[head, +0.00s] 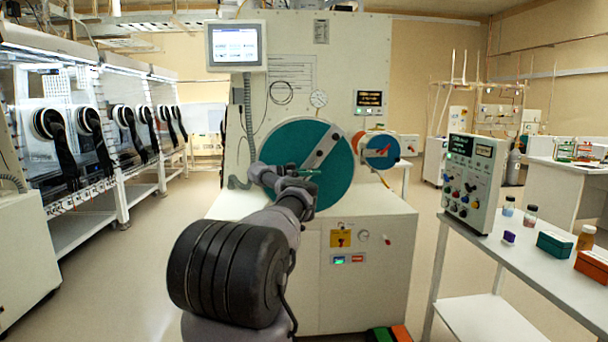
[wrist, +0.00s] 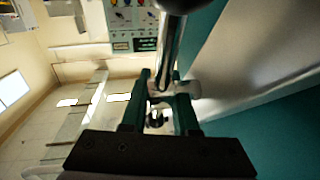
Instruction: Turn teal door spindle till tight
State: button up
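The large round teal door (head: 345,168) is on the front of the white cabinet, with a grey bar slanting across it. It also fills the right side of the wrist view (wrist: 285,130). My gripper (head: 306,172) is at the door's centre, in front of the lower end of that bar. In the wrist view, my gripper's two dark green fingers (wrist: 161,80) stand a little apart, on either side of the spindle's shiny metal rod (wrist: 172,50). A pale crossbar (wrist: 187,88) lies at the fingertips, partly behind the right finger. Whether the fingers press on the metal is unclear.
A smaller blue-teal round port (head: 380,150) with a red handle sits right of the door. A bench (head: 500,245) with a control box (head: 472,180) and small containers stands at the right. Gloveboxes (head: 70,130) line the left. The floor between (head: 130,270) is clear.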

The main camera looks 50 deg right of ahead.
jog(key=v, duration=0.9)
jog(key=shift+w+a, duration=0.2)
jog(key=shift+a, duration=0.05)
dwell(0.3)
